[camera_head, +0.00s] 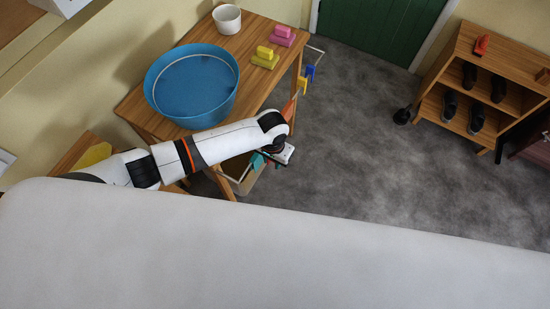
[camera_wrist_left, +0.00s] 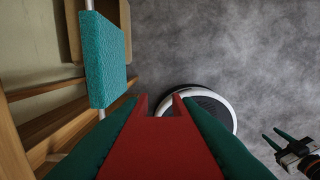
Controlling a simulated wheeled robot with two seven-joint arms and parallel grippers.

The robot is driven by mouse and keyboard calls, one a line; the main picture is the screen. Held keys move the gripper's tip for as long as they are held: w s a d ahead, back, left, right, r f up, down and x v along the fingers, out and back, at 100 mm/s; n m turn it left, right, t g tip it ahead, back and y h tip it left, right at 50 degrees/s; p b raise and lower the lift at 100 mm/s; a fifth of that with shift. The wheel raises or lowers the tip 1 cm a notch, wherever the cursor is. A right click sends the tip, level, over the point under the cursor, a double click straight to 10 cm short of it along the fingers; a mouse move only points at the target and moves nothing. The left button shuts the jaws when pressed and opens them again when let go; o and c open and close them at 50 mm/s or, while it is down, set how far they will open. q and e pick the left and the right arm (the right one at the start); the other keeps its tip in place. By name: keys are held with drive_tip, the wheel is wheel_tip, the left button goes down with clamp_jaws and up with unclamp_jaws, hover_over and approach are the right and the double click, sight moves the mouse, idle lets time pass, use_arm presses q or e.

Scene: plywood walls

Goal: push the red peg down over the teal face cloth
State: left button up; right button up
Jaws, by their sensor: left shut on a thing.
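The teal face cloth (camera_wrist_left: 105,58) hangs over a white rail (camera_wrist_left: 98,130) at the left of the left wrist view. The red peg (camera_wrist_left: 160,150) is between the dark green fingers of my left gripper (camera_wrist_left: 160,118), which is shut on it. The peg's forked end points away from the wrist, with a notch between its two prongs. The peg is beside the cloth in that view, apart from it. In the head view my left gripper (camera_head: 272,158) is low beside the wooden table. My right gripper (camera_wrist_left: 279,140) shows empty, its fingers apart, at the lower right of the left wrist view.
A blue basin (camera_head: 190,88), a white pot (camera_head: 227,19) and pink and yellow blocks (camera_head: 266,58) stand on the wooden table (camera_head: 255,88). Blue (camera_head: 310,72) and yellow (camera_head: 302,86) pegs are along the table's side. A shoe rack (camera_head: 500,62) stands right. Open grey floor lies between.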

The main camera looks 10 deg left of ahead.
sight(254, 158)
use_arm(q)
drive_tip(key=shift+w+a+b, duration=0.3)
drive_tip(key=shift+w+a, duration=0.1)
drive_tip(key=shift+a, duration=0.65)
drive_tip(key=shift+w+a+b, duration=0.35)
drive_tip(key=shift+w+a, duration=0.05)
drive_tip(key=shift+a, duration=0.7)
drive_tip(key=shift+w+a+b, duration=0.3)
drive_tip(key=shift+w+a, duration=0.1)
drive_tip(key=shift+a, duration=0.65)
drive_tip(key=shift+a+f, duration=0.1)
drive_tip(key=shift+f+b, duration=1.75)
drive_tip(key=shift+b, duration=0.6)
drive_tip(key=shift+f+b, duration=0.5)
drive_tip(key=shift+f, duration=0.5)
drive_tip(key=o, duration=1)
